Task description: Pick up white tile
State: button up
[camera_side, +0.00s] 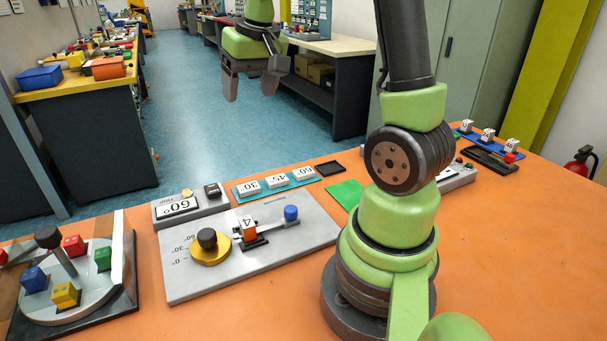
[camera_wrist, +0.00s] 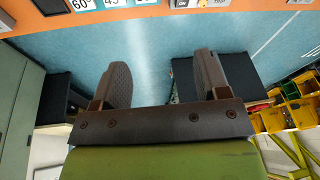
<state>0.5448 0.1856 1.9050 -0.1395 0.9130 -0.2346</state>
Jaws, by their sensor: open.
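Three white tiles lie in a row on a teal tray (camera_side: 263,185) at the back of the orange table in the side view: a 30° tile (camera_side: 249,187), a 45° tile (camera_side: 276,180) and a 60° tile (camera_side: 303,172). In the wrist view, the 60° tile (camera_wrist: 82,4) and the others are cut off by the top edge. My gripper (camera_side: 250,88) is open and empty, raised high and apart from the tiles.
A black square holder (camera_side: 330,168) and green square (camera_side: 345,194) lie to the right.

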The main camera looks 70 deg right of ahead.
jog(key=s+d+f+m+g, duration=0.1)
jog(key=s+d+f+g, duration=0.1)
jog(key=d+f, duration=0.85)
jog(key=m+g, duration=0.1)
send_over(303, 171)
jog(key=shift+y, duration=0.4)
jog(key=f, duration=0.9)
jog(key=shift+s+a+f, duration=0.1)
jog(key=shift+s+a, duration=0.1)
jog(key=shift+w+d+f, duration=0.1)
jog(key=shift+f, duration=1.4)
jog(key=shift+w+d+f, duration=0.1)
jog(key=shift+f, duration=1.4)
jog(key=c, duration=0.7)
